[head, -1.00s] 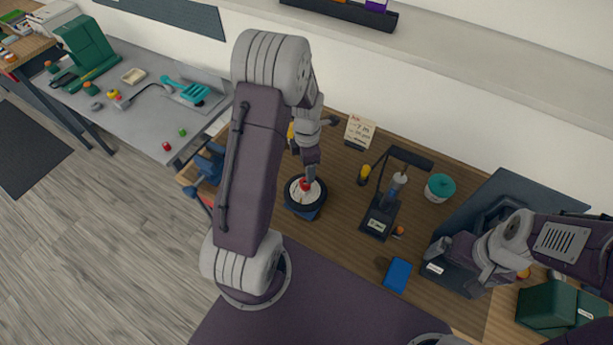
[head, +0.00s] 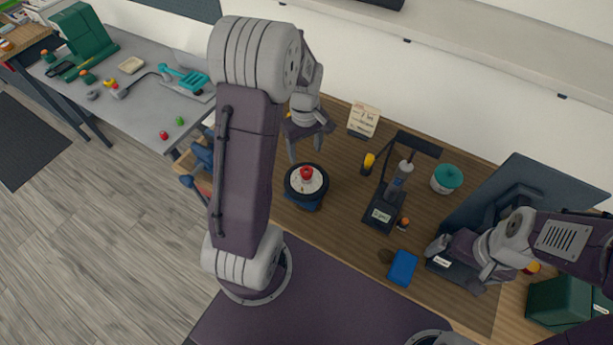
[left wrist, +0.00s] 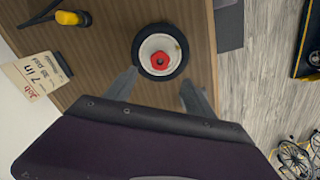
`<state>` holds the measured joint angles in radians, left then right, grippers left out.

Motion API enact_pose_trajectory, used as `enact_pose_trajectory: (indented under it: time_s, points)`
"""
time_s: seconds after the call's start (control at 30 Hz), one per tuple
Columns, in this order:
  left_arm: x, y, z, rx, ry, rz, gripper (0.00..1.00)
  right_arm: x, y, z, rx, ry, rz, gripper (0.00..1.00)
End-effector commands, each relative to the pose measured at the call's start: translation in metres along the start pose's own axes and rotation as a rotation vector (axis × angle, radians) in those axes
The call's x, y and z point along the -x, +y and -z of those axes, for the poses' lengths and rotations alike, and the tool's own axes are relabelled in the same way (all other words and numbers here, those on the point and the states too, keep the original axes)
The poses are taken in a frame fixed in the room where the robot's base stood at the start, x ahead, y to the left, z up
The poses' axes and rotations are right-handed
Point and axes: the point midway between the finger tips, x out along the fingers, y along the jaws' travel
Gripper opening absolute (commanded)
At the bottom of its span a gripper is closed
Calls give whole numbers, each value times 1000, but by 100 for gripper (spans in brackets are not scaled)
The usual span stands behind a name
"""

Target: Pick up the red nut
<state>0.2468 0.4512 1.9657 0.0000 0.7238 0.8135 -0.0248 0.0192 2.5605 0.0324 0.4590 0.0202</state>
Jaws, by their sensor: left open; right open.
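The red nut (head: 307,173) sits on the white face of a round wheel with a black tyre (head: 292,188), which rests on a blue stand on the wooden workbench. In the left wrist view the red nut (left wrist: 160,59) shows at the wheel's centre (left wrist: 146,45). My left gripper (head: 305,154) is open and empty, above and just behind the wheel, apart from the nut. Its two fingers (left wrist: 160,90) show on either side below the wheel in the wrist view. My right gripper (head: 462,262) is open at the right of the bench, far from the nut.
A dark stand with a pump-like tool (head: 382,213), a yellow-topped item (head: 368,162), a job card (head: 364,120), a teal-lidded tub (head: 447,179) and a blue box (head: 402,268) stand right of the wheel. A grey table (head: 130,110) is at left.

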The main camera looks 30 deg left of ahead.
Motion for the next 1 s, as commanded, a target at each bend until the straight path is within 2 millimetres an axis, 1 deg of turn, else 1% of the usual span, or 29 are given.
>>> enact_pose_trajectory:
  time_s: [0.07, 0.2, 0.3, 0.4, 0.47, 0.6, 0.73, 0.83, 0.97, 1.0]
  points:
    - [-2, 0, 0, 1, -2, 2, 63, 4, 0, 1, 0, 1, 0, 100]
    - [-23, -1, -1, 2, -4, 4, 63, 12, 0, 2, 0, 1, 0, 100]
    - [-34, -1, -1, 2, -3, 3, 63, 13, 0, 2, 0, 1, 0, 100]
    - [-37, 0, -1, 3, -1, 1, 63, 13, 0, 2, 0, 1, 0, 100]
    - [-40, 0, -2, 3, -3, 3, 63, 16, 0, 2, 0, 1, 0, 100]
    - [-63, 0, -7, 3, -5, 6, 63, 30, -1, 3, 0, 1, 0, 100]
    - [-84, 0, -6, 4, -3, 3, 63, 32, -1, 4, 0, 1, 0, 100]
    - [-89, 0, -6, 4, -1, 1, 63, 31, -1, 4, 0, 1, 0, 100]
    - [-89, 1, -6, 4, 0, 0, 63, 31, -1, 4, 0, 1, 0, 100]
    - [-89, 1, -6, 4, 0, 0, 60, 31, -1, 4, 0, 1, 0, 100]
